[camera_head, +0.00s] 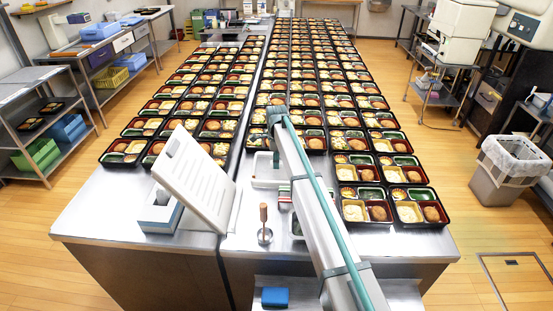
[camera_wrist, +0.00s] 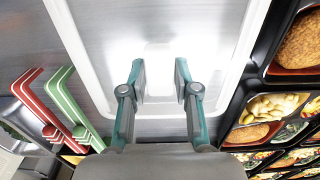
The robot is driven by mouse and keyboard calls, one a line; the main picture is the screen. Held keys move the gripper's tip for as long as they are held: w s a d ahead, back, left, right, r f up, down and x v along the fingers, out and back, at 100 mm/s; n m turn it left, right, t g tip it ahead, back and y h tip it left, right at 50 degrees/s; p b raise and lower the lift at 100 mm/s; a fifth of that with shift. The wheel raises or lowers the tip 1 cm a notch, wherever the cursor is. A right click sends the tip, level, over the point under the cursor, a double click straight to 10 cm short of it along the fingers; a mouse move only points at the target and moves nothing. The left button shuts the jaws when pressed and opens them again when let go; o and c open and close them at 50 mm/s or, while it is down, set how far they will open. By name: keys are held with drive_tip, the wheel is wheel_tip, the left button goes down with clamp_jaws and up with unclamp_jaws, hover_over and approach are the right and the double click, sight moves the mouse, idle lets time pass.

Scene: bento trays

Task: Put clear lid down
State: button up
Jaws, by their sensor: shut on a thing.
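The clear lid (camera_wrist: 110,35) fills the upper middle of the wrist view as a pale see-through rectangle with a white rim. Grey metal shows through it. My gripper (camera_wrist: 161,82) is shut on the lid, with its two teal-linked fingers over the middle of the near part; the exact grip point is hard to see. In the head view a white-rimmed rectangle (camera_head: 263,172), apparently the lid, shows beside my arm on the steel table. My arm hides part of it, and my fingers cannot be made out there. How high the lid is above the table is unclear.
Red tongs (camera_wrist: 45,105) and green tongs (camera_wrist: 72,105) lie left of the lid in the wrist view. Filled bento trays (camera_head: 410,212) stand in rows close to its right. A tilted white panel (camera_head: 195,178) and a wooden-handled tool (camera_head: 264,225) are left of my arm.

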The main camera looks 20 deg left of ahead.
drive_tip(key=shift+f, duration=0.2)
drive_tip(key=o, duration=0.9)
wheel_tip(320, 180, up, 12)
drive_tip(key=b, duration=0.4)
drive_tip(key=shift+r, duration=0.2)
